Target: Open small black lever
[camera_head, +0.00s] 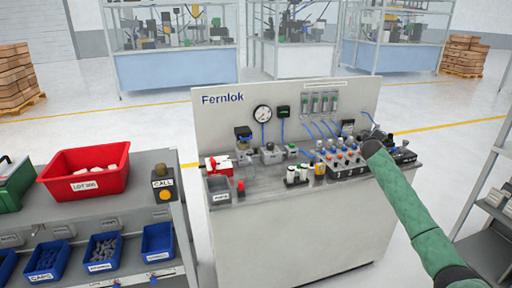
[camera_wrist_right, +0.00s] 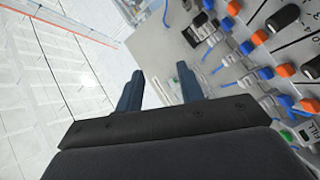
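My right arm comes in from the right in the head view, with its gripper (camera_head: 375,134) over the right end of the workbench panel, where its fingers are hard to make out. In the right wrist view the gripper (camera_wrist_right: 160,75) has two blue fingers well apart with nothing between them. Black oval handles, one at the upper right (camera_wrist_right: 283,18) and one at the right edge (camera_wrist_right: 312,68), sit on the grey panel, to the right of the fingers and apart from them. I cannot tell which is the small black lever. My left gripper is not in view.
Orange and blue fittings (camera_wrist_right: 260,38) crowd beside the handles. The Fernlok bench (camera_head: 290,225) carries a gauge (camera_head: 262,113), blue tubes and several valves. A shelf with a red bin (camera_head: 85,172) and blue bins stands at the left. Open floor lies behind the bench.

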